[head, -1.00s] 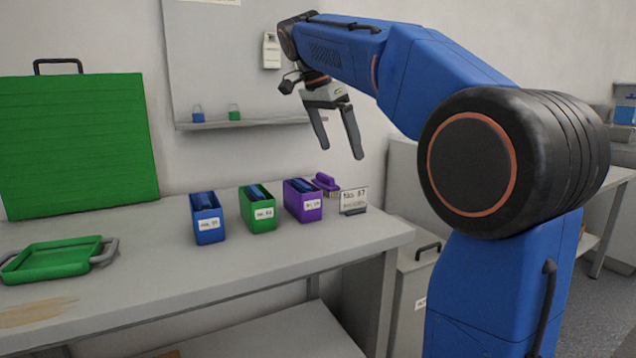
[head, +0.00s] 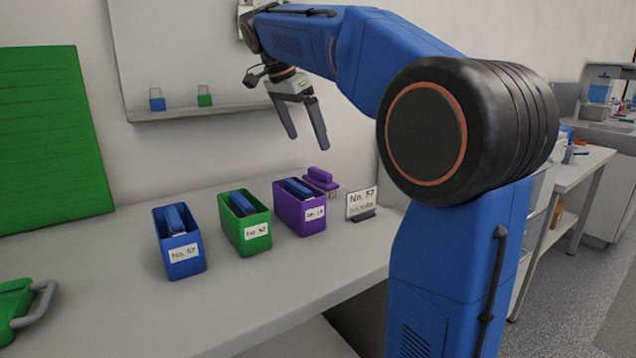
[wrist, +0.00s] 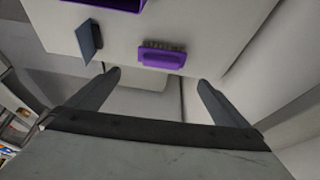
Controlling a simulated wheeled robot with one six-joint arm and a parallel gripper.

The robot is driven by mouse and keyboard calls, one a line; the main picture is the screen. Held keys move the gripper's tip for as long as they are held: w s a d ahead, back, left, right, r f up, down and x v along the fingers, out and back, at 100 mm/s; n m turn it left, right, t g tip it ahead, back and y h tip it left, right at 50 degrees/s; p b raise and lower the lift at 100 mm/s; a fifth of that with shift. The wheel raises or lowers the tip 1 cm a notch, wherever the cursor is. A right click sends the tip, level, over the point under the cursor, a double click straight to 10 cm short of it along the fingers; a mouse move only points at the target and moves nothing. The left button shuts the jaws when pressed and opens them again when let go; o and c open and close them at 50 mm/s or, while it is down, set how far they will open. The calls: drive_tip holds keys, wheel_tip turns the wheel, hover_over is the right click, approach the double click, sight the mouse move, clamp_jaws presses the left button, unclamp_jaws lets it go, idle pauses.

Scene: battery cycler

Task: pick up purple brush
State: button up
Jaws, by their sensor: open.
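The purple brush (head: 320,180) lies on the table near the wall, just behind and right of the purple bin (head: 298,207). Part of it is hidden by the bin in the head view. In the wrist view the whole purple brush (wrist: 162,56) shows, with its bristles along one long side, ahead of and between my fingers. My gripper (head: 308,142) is open and empty, pointing down in the air above the brush's level. It also shows open in the wrist view (wrist: 158,80).
A sign card (head: 361,204) stands right of the brush, near the table's right end. Green (head: 245,224) and blue (head: 180,242) bins stand to the left. A shelf with small tags (head: 180,111) is on the wall behind. The table front (head: 270,290) is clear.

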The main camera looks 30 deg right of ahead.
sight(318, 170)
drive_tip(key=x, duration=0.8)
drive_tip(key=shift+f, duration=0.15)
drive_tip(key=shift+x, duration=2.65)
drive_tip(key=shift+w+a, duration=0.15)
drive_tip(key=c, duration=0.9)
